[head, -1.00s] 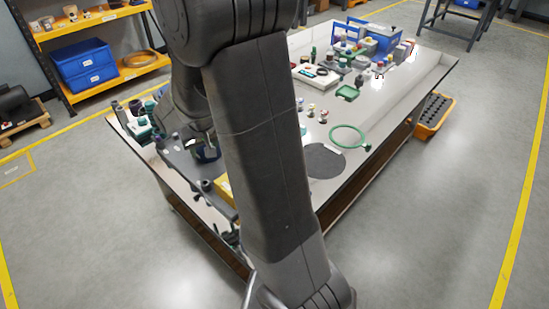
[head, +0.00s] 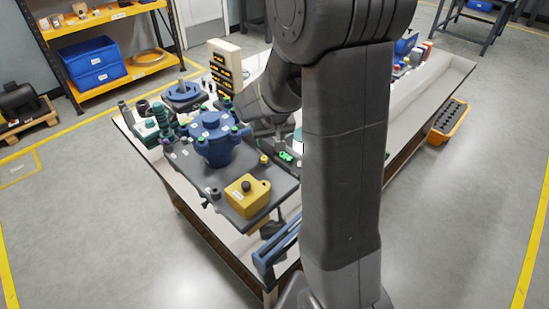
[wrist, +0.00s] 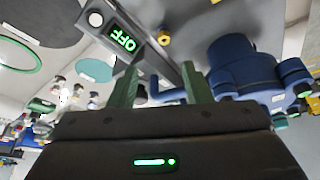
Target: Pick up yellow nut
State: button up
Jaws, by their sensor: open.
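A small yellow nut (wrist: 164,38) shows in the wrist view, ahead of my fingertips, on the dark surface beside a grey bar with a lit green OFF display (wrist: 124,38). A small yellow piece that looks like the same nut (head: 264,159) lies near the right edge of the dark plate (head: 192,170) in the head view. My gripper (wrist: 160,85) is open, with nothing between its two green fingers, and is apart from the nut. In the head view my arm hides most of the gripper.
A blue flanged housing (head: 214,138) stands on the plate, close to the nut; it also shows in the wrist view (wrist: 245,68). A yellow box with a black button (head: 247,194) sits at the plate's front. A pale panel with yellow lights (head: 225,68) stands behind.

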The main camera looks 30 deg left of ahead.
send_near(264, 160)
notch_tip(264, 160, down, 2)
jog(key=w, duration=0.1)
jog(key=shift+a+p+x, duration=0.15)
jog(key=shift+a+x, duration=0.05)
jog(key=shift+x, duration=1.35)
jog(key=shift+a+p+x, duration=0.15)
jog(key=shift+x, duration=1.35)
jog(key=shift+r, duration=0.1)
grip_shut()
